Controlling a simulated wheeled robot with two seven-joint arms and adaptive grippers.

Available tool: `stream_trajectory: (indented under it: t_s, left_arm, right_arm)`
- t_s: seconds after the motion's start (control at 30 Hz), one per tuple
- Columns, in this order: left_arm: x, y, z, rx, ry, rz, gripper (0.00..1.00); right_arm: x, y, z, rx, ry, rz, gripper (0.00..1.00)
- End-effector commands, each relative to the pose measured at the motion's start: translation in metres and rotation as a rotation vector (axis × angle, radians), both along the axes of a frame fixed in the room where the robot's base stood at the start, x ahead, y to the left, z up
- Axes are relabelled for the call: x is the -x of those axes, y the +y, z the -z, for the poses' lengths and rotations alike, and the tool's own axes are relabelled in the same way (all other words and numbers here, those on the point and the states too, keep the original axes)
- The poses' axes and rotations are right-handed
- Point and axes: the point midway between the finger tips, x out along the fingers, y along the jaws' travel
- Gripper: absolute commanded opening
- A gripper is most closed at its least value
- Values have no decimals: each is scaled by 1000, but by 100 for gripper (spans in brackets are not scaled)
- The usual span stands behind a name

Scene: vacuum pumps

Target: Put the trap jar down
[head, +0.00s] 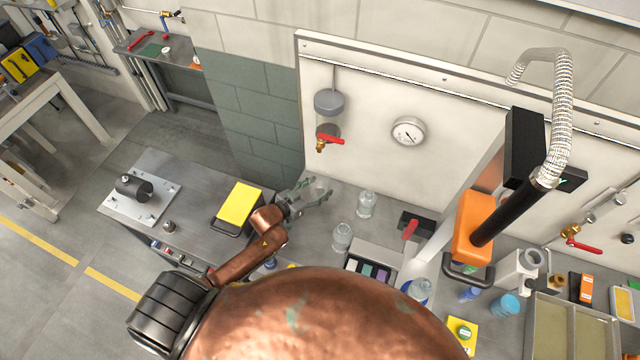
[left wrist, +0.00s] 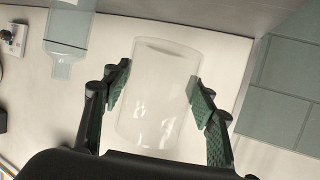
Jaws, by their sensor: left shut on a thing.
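My left gripper (head: 312,195) reaches over the bench from the left, near the white wall panel. In the left wrist view its two green-padded fingers (left wrist: 157,95) are shut on the trap jar (left wrist: 158,80), a clear, frosted-looking cylinder. The jar (head: 319,187) shows only faintly at the fingertips in the head view. I cannot tell whether its base touches the bench. My right gripper is not in view.
Two clear glass jars (head: 367,204) (head: 342,236) stand right of my left gripper. A yellow-topped box (head: 239,203) is to its left. A grey cylinder with a red-handled valve (head: 329,104) hangs on the panel above. An orange-and-black unit (head: 474,228) stands farther right.

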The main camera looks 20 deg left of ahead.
Motion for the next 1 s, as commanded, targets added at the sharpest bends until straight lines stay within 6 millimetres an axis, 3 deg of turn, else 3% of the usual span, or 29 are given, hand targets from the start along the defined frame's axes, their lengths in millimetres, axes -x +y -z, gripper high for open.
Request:
stream_trajectory:
  t_s: [0.17,0.37,0.57,0.8,1.0]
  left_arm:
    - [0,0,-1,0,-1,0,17]
    - [3,2,-4,1,-2,-7,17]
    - [3,2,17,1,-2,-8,17]
    - [3,2,41,2,-3,-7,17]
    - [3,2,49,2,-3,-7,17]
  right_arm:
    - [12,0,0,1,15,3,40]
    - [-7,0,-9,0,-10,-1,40]
    - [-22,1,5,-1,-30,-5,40]
    - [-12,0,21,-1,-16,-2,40]
    - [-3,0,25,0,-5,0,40]
